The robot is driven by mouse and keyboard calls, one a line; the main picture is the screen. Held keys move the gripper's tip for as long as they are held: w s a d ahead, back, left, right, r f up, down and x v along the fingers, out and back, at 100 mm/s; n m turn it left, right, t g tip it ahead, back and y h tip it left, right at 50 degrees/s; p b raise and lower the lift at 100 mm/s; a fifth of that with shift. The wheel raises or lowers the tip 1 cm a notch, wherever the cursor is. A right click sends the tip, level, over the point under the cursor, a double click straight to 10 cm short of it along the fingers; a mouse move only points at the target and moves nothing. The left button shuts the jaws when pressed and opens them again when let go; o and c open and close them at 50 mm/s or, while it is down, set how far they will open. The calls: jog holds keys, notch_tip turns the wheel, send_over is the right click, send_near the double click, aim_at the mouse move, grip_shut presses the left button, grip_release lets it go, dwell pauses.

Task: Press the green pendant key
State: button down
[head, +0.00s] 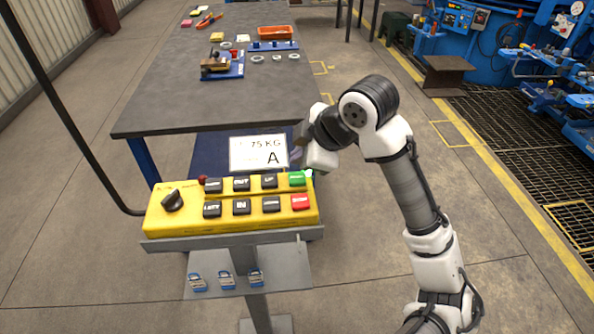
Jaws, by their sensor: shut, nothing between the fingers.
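The yellow pendant (230,222) rests on a grey stand, with two rows of keys. The green key (297,179) is at the right end of its upper row, above a red key (300,202). A black rotary knob (172,201) is at the left end. My gripper (309,172) points down at the pendant's upper right corner, right beside the green key. Its fingertips are small and partly hidden by the wrist, but it is shut and holds nothing. I cannot tell whether it touches the key.
A white sign (258,153) reading "75 KG A" stands just behind the pendant. Several blue padlocks (227,281) hang on the stand's lower plate. A dark table (180,100) with small parts is behind.

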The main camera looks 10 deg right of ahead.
jog(key=shift+r+p, duration=0.75)
jog(key=shift+r, duration=0.65)
